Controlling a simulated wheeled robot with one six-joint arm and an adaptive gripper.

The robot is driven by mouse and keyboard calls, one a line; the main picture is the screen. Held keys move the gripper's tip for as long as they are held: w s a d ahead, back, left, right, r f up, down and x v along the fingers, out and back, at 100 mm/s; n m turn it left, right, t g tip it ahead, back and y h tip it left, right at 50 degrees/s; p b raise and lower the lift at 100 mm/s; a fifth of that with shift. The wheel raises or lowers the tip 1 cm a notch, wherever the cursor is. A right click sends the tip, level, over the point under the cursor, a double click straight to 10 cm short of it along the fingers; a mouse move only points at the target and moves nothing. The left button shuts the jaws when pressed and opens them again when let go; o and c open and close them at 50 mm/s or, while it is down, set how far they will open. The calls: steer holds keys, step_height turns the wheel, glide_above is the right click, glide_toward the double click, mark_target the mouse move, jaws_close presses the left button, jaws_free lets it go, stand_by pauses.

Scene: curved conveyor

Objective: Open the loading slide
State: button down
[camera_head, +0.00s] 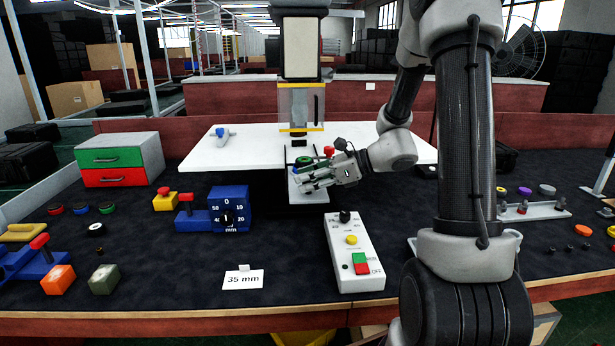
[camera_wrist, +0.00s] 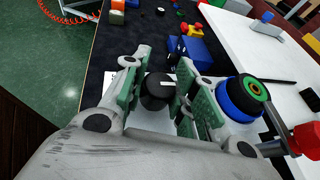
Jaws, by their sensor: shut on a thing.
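The loading slide (camera_head: 309,197) is a light plate under the press, in front of the white table. In the wrist view its pale surface (camera_wrist: 152,121) shows below a black round knob (camera_wrist: 158,90) with a white mark. My gripper (camera_head: 302,181) is low over the slide, reaching in from the right. In the wrist view my gripper (camera_wrist: 160,92) has its green-padded fingers on both sides of the black knob and is shut on it. A blue ring with a green and black top (camera_wrist: 242,97) sits to the right, with a red knob (camera_wrist: 306,140) close by. The fingers hide part of the slide.
The press (camera_head: 301,105) with its clear guard stands above the slide. A blue mm gauge block (camera_head: 229,209) is to the left. A white control box (camera_head: 354,255) with buttons stands in front. Dark bench is clear around the 35 mm card (camera_head: 243,280).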

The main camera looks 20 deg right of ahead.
steer(key=c, duration=1.1)
jaws_free()
steer(key=v, duration=1.2)
steer(key=shift+d, duration=0.1)
